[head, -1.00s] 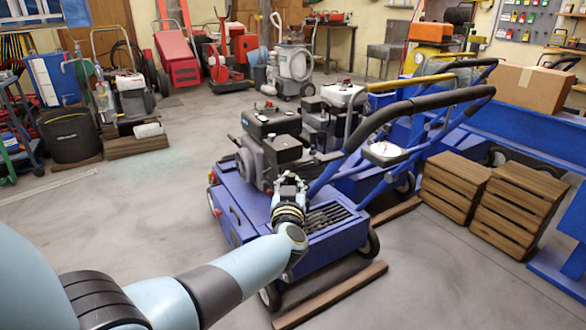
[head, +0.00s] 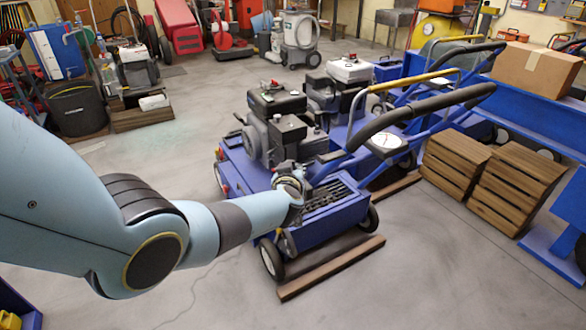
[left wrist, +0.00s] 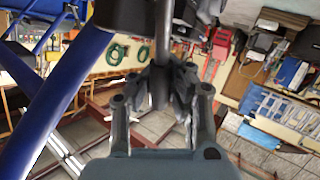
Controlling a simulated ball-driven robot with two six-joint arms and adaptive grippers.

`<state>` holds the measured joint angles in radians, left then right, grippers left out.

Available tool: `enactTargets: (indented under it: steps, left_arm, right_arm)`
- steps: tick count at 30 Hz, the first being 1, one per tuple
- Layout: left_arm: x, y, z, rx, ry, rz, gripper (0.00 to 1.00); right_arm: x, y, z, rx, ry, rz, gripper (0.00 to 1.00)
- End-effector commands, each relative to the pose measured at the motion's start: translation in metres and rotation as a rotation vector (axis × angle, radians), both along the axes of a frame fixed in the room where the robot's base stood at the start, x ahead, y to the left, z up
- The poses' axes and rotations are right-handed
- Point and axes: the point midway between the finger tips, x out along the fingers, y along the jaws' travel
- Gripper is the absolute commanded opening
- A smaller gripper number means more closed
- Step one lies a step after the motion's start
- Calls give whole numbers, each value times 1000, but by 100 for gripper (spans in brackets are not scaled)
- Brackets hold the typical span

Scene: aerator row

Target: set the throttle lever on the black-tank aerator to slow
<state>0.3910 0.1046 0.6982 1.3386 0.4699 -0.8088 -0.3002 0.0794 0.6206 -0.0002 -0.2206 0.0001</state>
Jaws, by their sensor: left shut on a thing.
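The black-tank aerator (head: 335,215) is the nearest blue machine in the head view, with a black-topped engine (head: 275,103) on its deck. My left gripper (head: 290,172) is low beside the engine, above the dark slotted part of the deck. In the left wrist view the fingers (left wrist: 160,98) are closed around a dark grey upright rod (left wrist: 161,45), which looks like the throttle lever. The lever is hidden by the gripper in the head view, and I cannot read its setting. My right gripper is not in view.
A second blue aerator with a white tank (head: 350,69) stands just behind. The black-tank aerator's padded handlebar (head: 425,108) reaches up to the right. Slatted wooden crates (head: 513,188) stand at right, and a wooden beam (head: 332,267) lies in front. Floor at left is open.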

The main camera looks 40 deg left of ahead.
Motion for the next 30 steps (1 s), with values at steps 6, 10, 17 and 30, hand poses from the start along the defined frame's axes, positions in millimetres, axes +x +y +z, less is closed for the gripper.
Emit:
enactTargets:
  steps: [6, 10, 17, 30]
  left_arm:
    - [-6, -3, -8, -10, 12, 0, 14]
    - [-4, -2, -6, -7, 9, 1, 28]
    - [-3, -1, -3, -3, 5, 1, 28]
    - [-39, -24, 10, -4, 3, 0, 28]
  right_arm:
    - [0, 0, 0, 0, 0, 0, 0]
    - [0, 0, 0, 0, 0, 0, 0]
    - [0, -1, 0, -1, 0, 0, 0]
    - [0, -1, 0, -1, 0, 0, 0]
